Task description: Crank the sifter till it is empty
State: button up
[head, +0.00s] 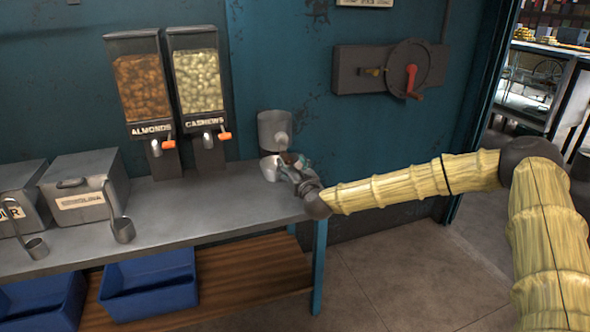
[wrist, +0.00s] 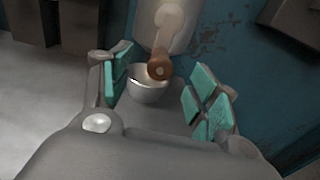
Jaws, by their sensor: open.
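The sifter (head: 274,127) is a grey metal canister on the teal wall above the right end of the counter. Its crank, with a brown round knob (wrist: 160,67), faces me in the wrist view, where the sifter body (wrist: 186,38) shows only in part. A pale metal bowl (wrist: 148,88) is below the knob; it also shows in the head view (head: 269,168). My gripper (wrist: 163,84) is open, its teal finger pads on either side of the knob and bowl with gaps showing. In the head view my gripper (head: 293,167) partly hides the space below the sifter. The sifter's contents are hidden.
Almond (head: 143,88) and cashew (head: 198,82) dispensers stand left on the metal counter (head: 190,205). Lidded bins (head: 86,180) and hanging scoops are farther left. Blue tubs (head: 150,285) sit below. A red-handled wheel (head: 408,68) is on the wall at right.

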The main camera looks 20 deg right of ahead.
aim_at(289, 162)
jog(key=shift+w+f+b, duration=0.15)
jog(key=shift+w+b, duration=0.3)
jog(key=shift+b, duration=0.1)
jog(key=shift+w+b, duration=1.2)
jog(key=shift+w, duration=0.85)
jog(key=shift+a, duration=0.1)
jog(key=shift+r, duration=0.2)
jog(key=c, duration=1.2)
